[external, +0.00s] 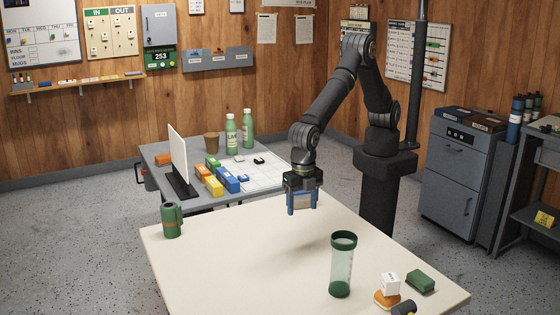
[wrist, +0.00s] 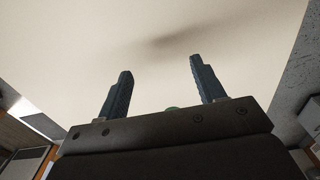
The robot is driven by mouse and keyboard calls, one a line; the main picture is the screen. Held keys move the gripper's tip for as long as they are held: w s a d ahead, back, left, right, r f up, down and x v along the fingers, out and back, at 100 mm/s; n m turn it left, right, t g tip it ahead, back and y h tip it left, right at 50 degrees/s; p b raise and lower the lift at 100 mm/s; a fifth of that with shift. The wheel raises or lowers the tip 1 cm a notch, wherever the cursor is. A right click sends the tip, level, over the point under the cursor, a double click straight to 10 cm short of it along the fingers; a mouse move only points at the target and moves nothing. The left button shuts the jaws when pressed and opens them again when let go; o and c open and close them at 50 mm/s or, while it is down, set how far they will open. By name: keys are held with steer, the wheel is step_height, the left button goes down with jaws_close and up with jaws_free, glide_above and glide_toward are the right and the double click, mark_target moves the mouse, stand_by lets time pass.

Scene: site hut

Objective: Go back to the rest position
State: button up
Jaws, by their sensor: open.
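My gripper (external: 303,201) hangs at the far edge of the cream table (external: 250,255), pointing down, with its two blue fingers apart. In the wrist view the fingers (wrist: 160,85) are spread with nothing between them, over bare table top. A small green thing shows just above the gripper body in the wrist view; I cannot tell what it is. My arm is bent, with its elbow high above its dark column.
Behind, a grey desk (external: 155,152) holds bottles and coloured blocks. The table's middle is clear.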

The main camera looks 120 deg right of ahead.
steer(key=a+f, duration=0.4)
steer(key=a, duration=0.1)
steer(key=a+f, duration=0.2)
steer(key=a, duration=0.1)
steer(key=shift+w+f, duration=0.1)
